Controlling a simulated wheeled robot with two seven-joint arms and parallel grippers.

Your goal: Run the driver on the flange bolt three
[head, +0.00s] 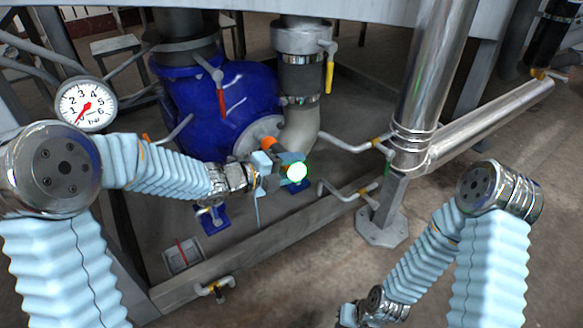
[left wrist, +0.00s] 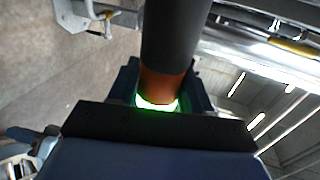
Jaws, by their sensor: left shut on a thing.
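The driver shows in the left wrist view as a dark barrel (left wrist: 172,35) with an orange band and a glowing white-green ring. In the head view its bright round end (head: 297,171) faces me, and an orange part shows just above the gripper. My left gripper (head: 279,166) is shut on the driver, in front of the blue pump's grey flange (head: 262,135). The jaws and driver hide part of the flange. I cannot make out single bolts or whether the driver touches one. My right gripper (head: 350,314) is low at the bottom edge, small and partly cut off.
The blue pump housing (head: 213,100) stands behind the left gripper. A pressure gauge (head: 86,104) is at the left. A steel pipe (head: 433,75) rises on the right from a bolted foot (head: 381,228). A floor beam (head: 255,246) runs in front. Open floor lies at the lower middle.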

